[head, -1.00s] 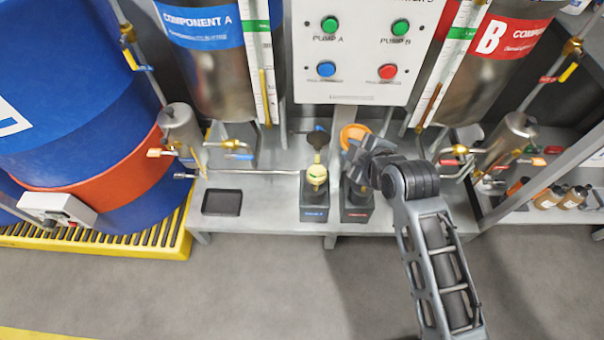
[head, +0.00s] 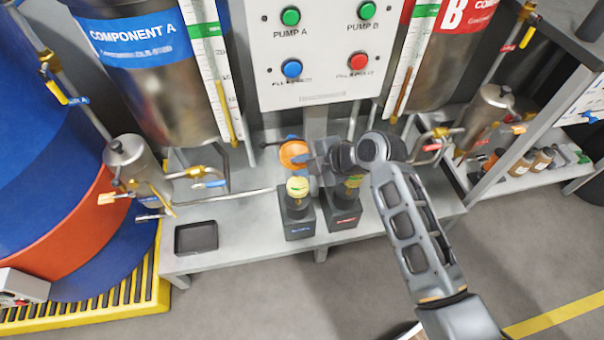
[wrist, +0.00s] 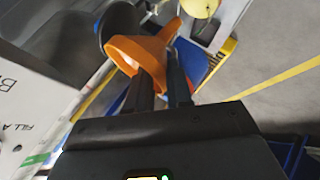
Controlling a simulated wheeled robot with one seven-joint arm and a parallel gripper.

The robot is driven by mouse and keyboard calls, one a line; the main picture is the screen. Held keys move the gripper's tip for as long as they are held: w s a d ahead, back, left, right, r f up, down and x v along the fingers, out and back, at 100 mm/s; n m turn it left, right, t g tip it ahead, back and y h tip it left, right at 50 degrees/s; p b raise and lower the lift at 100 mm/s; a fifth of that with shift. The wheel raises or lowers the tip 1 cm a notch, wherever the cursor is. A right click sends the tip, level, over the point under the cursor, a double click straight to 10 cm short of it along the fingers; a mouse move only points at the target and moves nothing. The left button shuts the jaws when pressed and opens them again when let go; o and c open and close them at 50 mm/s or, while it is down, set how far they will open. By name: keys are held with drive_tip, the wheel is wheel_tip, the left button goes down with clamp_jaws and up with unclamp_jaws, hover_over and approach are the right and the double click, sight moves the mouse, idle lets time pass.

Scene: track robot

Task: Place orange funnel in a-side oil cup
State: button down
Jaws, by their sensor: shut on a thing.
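My gripper (head: 310,157) is shut on the orange funnel (head: 293,154), which it holds above the bench, behind and above the a-side oil cup (head: 297,187). The funnel is apart from the cup. In the wrist view the funnel (wrist: 135,50) sits at the fingertips of my gripper (wrist: 162,75), with its spout toward the upper right. The a-side cup has a pale yellow top and stands on a dark block with a blue label. A yellow round top shows at the wrist view's upper edge. My gripper partly hides the b-side cup (head: 353,184) on its red-labelled block.
The pump panel (head: 325,45) stands close behind, between the Component A tank (head: 150,90) and the B tank (head: 440,60). A black tray (head: 196,237) lies on the bench (head: 240,240) at left. A metal rod runs left of the cups. The bench front is clear.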

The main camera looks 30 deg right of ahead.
drive_tip(key=shift+f, duration=1.75)
drive_tip(key=shift+f+b, duration=0.1)
drive_tip(key=shift+b, duration=0.2)
drive_tip(key=shift+f+b, duration=0.35)
drive_tip(key=shift+b, duration=0.05)
drive_tip(key=shift+f, duration=0.2)
drive_tip(key=shift+s, duration=0.1)
drive_tip(key=c, duration=1.3)
unclamp_jaws()
drive_tip(key=shift+f, duration=0.1)
drive_tip(key=shift+s, duration=0.1)
drive_tip(key=v, duration=0.4)
drive_tip(key=p+v, duration=0.1)
drive_tip(key=v, duration=0.3)
drive_tip(key=w+r+p+v, duration=0.1)
drive_tip(key=v, duration=0.4)
drive_tip(key=shift+a, duration=0.1)
